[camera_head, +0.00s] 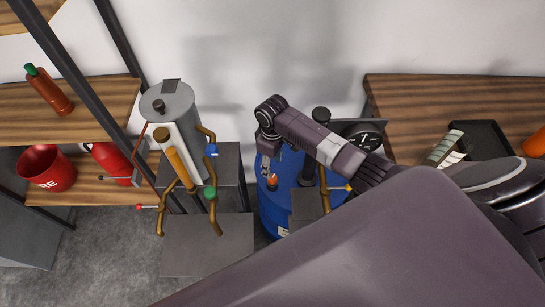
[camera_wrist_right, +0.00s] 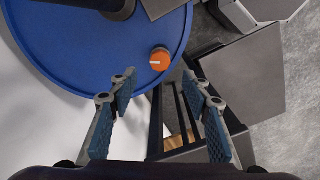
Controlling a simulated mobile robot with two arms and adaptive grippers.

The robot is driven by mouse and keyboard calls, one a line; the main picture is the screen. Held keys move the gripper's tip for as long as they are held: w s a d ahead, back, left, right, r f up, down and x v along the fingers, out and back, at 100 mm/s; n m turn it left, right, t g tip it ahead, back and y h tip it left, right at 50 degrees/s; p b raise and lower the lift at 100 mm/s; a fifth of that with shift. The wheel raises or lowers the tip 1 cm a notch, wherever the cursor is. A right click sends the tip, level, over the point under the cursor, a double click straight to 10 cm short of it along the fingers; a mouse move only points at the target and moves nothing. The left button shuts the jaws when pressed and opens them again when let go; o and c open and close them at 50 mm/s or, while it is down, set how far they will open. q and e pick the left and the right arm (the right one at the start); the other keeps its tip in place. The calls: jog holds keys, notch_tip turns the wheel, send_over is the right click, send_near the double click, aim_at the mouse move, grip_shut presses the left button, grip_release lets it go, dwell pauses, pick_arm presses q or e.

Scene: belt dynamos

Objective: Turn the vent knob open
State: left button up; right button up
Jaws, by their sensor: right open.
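The vent knob is likely the small orange knob (camera_wrist_right: 160,59) with a white mark, near the rim of the blue drum's top (camera_wrist_right: 70,52). In the head view, the orange knob (camera_head: 272,182) shows by my right fingertips, above the blue drum (camera_head: 272,214). My right gripper (camera_head: 267,171) is open and points down. In the right wrist view, the gripper's (camera_wrist_right: 162,90) fingers stand apart with nothing between them, and the knob appears just beyond the tips. I cannot tell whether they touch it. My left gripper is not in view.
A grey tank (camera_head: 172,103) with brass pipes stands left of the drum. A dark post (camera_head: 321,116) and a gauge (camera_head: 365,137) stand close to my right arm. Wooden shelves (camera_head: 100,95) on the left hold a red bucket (camera_head: 45,168). A wooden table (camera_head: 450,95) is at right.

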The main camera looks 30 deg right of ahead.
jog(key=shift+r, duration=1.95)
